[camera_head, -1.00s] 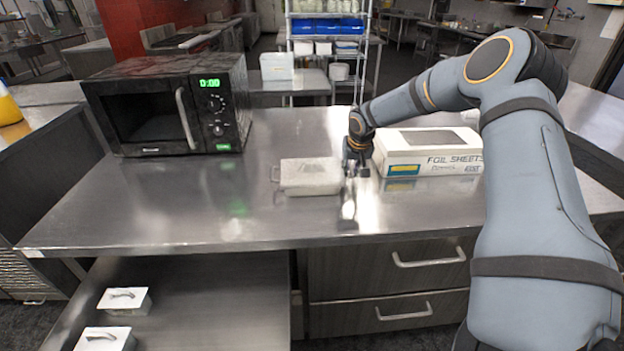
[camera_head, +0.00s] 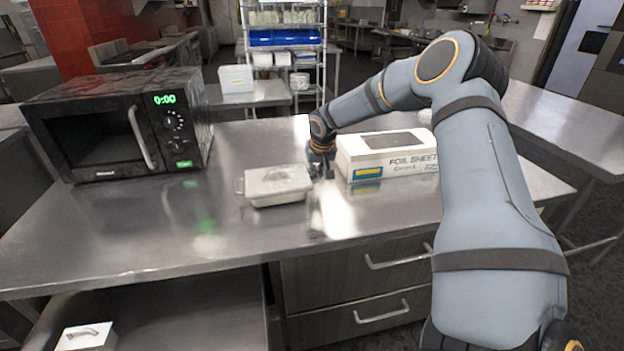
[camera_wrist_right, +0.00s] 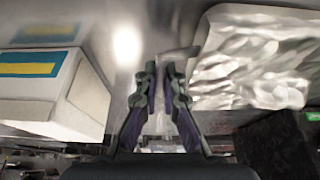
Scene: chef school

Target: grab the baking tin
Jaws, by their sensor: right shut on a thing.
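The baking tin (camera_head: 278,188) is a pale, rectangular, shallow tin with a small handle at its left end. It is on or just above the steel counter, between the microwave and the foil box; I cannot tell if it is clear of the surface. My right gripper (camera_head: 322,172) is at the tin's right end, shut on its edge or handle. In the right wrist view the fingers (camera_wrist_right: 160,75) point at a thin pale part beside the tin's crinkled, foil-like top (camera_wrist_right: 255,60). The exact contact is blurred. My left gripper is not in view.
A foil sheets box (camera_head: 388,157) stands close to the right of my right gripper. A black microwave (camera_head: 122,125) stands at the left. The steel counter (camera_head: 150,235) is clear in front. A lidded white container (camera_head: 86,337) is on the lower shelf.

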